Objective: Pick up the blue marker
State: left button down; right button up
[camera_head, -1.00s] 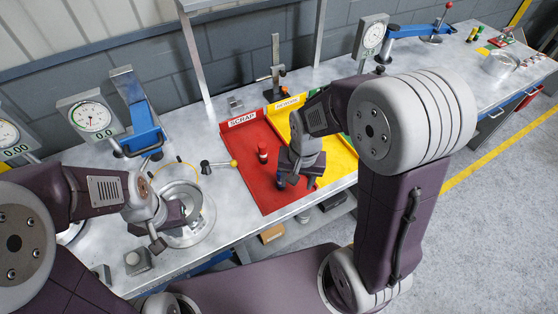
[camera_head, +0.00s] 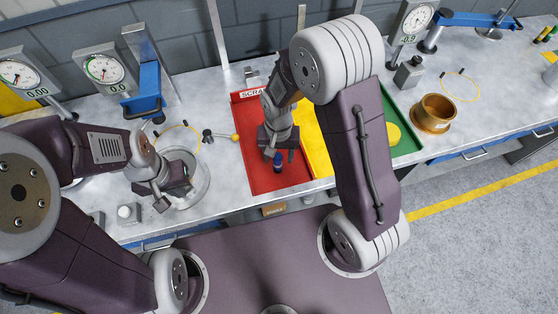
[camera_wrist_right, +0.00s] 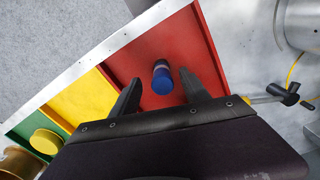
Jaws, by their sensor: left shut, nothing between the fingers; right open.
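The blue marker (camera_head: 278,161) stands in the red scrap tray (camera_head: 262,181), near its front edge. In the right wrist view the blue marker (camera_wrist_right: 162,80) shows its blue end towards the camera, with a pale band below. My right gripper (camera_head: 279,153) is over the red tray, open. In the right wrist view the open fingers of my right gripper (camera_wrist_right: 160,90) appear on either side of the marker; contact cannot be made out. My left gripper (camera_head: 178,196) is shut and empty over the round metal fixture (camera_head: 203,184) to the left.
The yellow tray (camera_head: 313,150) and green tray (camera_head: 405,137) adjoin the red one on the right; my right arm hides part of them. A brass bowl (camera_head: 434,114) stands further right. Dial gauges (camera_head: 104,68) line the back left.

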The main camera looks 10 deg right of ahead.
aim_at(277, 163)
jog(key=shift+f, duration=0.3)
jog(key=f, duration=0.2)
jog(key=f+p, duration=0.1)
jog(key=f, duration=0.1)
jog(key=shift+w+a, duration=0.1)
jog(key=shift+a, duration=0.1)
jog(key=shift+w+f, duration=0.1)
jog(key=shift+f, duration=0.1)
pick_arm(q)
jog(key=shift+a+r, duration=0.2)
jog(key=shift+r, duration=0.25)
pick_arm(e)
jog(key=shift+d, duration=0.2)
pick_arm(q)
jog(key=shift+s+a, duration=0.1)
pick_arm(e)
jog(key=shift+a, duration=0.1)
grip_shut()
